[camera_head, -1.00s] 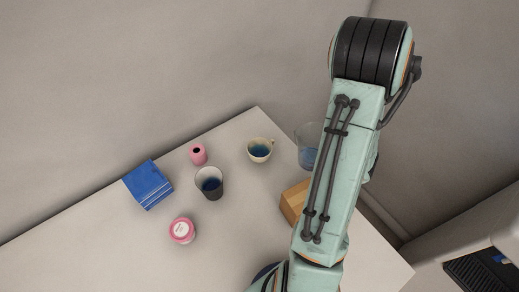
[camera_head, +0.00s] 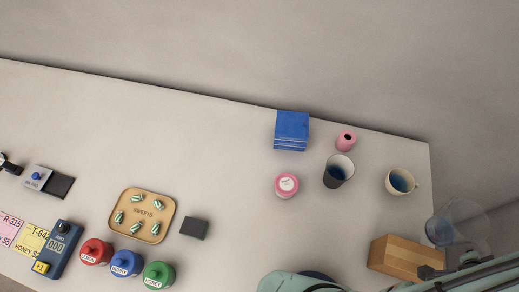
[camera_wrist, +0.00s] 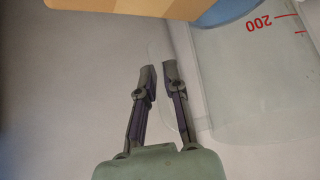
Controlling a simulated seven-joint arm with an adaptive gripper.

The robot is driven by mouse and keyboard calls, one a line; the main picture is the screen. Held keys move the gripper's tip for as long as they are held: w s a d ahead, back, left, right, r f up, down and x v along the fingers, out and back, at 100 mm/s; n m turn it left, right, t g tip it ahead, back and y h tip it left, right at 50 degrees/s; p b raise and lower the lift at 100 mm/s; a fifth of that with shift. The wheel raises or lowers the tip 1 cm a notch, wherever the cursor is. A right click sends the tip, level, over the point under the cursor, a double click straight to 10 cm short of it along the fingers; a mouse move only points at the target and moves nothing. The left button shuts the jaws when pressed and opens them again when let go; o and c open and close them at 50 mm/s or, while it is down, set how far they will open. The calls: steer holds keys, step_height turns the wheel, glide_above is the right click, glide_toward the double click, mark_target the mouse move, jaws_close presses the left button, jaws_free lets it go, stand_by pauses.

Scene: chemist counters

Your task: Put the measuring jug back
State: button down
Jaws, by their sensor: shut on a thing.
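The measuring jug (camera_wrist: 245,85) is clear, with a red 200 mark and blue liquid at its far end in the wrist view. It also shows at the right in the head view (camera_head: 440,232), by the counter's right edge, partly behind my arm. My gripper (camera_wrist: 160,76) is shut on the jug's clear handle, with the jug's body to the right of the fingers. Whether the jug touches the counter is hard to tell.
A wooden block (camera_head: 398,257) stands close to the jug. A cream cup (camera_head: 402,182), a dark cup (camera_head: 338,172), pink containers (camera_head: 287,185) and blue boxes (camera_head: 292,131) stand nearby. A sweets tray (camera_head: 165,200) lies left. The counter's back middle is clear.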

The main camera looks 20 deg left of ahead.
step_height(320, 180, up, 8)
steer(key=shift+f, duration=0.25)
steer(key=shift+w+a, duration=0.15)
steer(key=shift+w, duration=0.15)
steer(key=w+a+n+t+y, duration=0.5)
steer(key=w+a+n, duration=0.5)
steer(key=w+a, duration=1.1)
steer(key=s+a+n+g+y, duration=0.1)
steer(key=a+n+y, duration=0.2)
steer(key=a, duration=0.9)
steer(key=s+a+f+n+g+y, duration=0.1)
steer(key=a+n+g+y, duration=0.2)
steer(key=a, duration=0.8)
steer(key=s+a+n+y, duration=0.1)
steer(key=a+n+y, duration=0.25)
steer(key=a, duration=0.85)
steer(key=shift+h, duration=0.35)
steer(key=f, duration=1.2)
steer(key=shift+w, duration=0.2)
steer(key=shift+f, duration=0.1)
